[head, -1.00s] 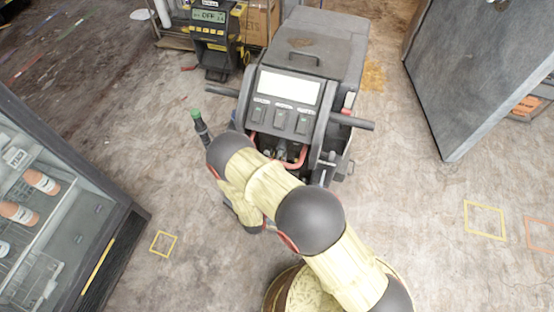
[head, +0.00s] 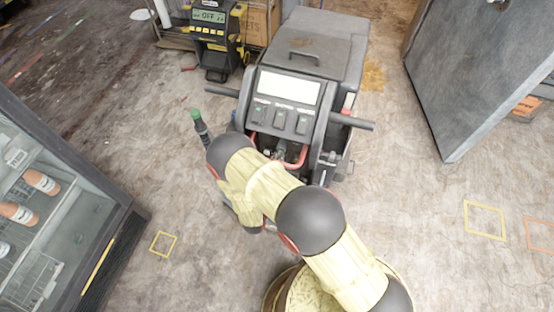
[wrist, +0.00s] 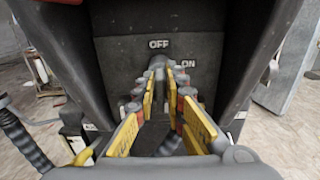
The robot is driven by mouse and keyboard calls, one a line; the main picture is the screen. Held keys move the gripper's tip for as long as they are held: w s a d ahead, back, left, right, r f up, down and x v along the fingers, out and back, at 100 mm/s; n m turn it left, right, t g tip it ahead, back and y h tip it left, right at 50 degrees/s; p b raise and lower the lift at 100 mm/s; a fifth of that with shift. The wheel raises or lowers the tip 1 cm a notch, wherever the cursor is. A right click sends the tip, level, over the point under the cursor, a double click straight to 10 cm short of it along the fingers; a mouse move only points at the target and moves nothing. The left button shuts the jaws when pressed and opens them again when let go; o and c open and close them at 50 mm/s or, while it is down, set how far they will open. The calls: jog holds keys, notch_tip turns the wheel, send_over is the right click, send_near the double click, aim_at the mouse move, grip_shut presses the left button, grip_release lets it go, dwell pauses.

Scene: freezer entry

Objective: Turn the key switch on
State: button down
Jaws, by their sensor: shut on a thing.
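The key switch (wrist: 158,62) sits on the dark front panel of a grey machine in the wrist view. An OFF label (wrist: 159,44) is above it and an ON label (wrist: 188,63) is to its right. My gripper (wrist: 161,82) has its yellow fingers closed around the key, one on each side. The fingers hide much of the key, so its exact angle is hard to tell. In the head view the machine (head: 322,62) stands upright at top centre, and my arm covers the switch area.
The machine has side handles (head: 350,121) and a red tube (head: 298,158). A glass-fronted cabinet (head: 45,215) stands at the left. A large grey panel (head: 470,75) is at the right. A yellow-black device (head: 213,35) is behind. Floor between is mostly clear.

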jog(key=m+b, duration=0.2)
jog(key=m, duration=0.2)
jog(key=shift+d+f+m, duration=0.1)
jog(key=shift+m, duration=0.3)
jog(key=shift+s+d+f+m+b, duration=0.1)
jog(key=shift+m+b, duration=1.1)
jog(key=shift+m, duration=1)
jog(key=shift+d+f+m+b, duration=0.1)
jog(key=shift+m+b, duration=1.1)
jog(key=shift+m, duration=1)
jog(key=shift+s+d+f+m+b, duration=0.1)
jog(key=shift+m+b, duration=1.1)
jog(key=shift+m, duration=1)
jog(key=c, duration=2)
grip_release()
jog(key=shift+o, duration=0.2)
jog(key=shift+a, duration=0.1)
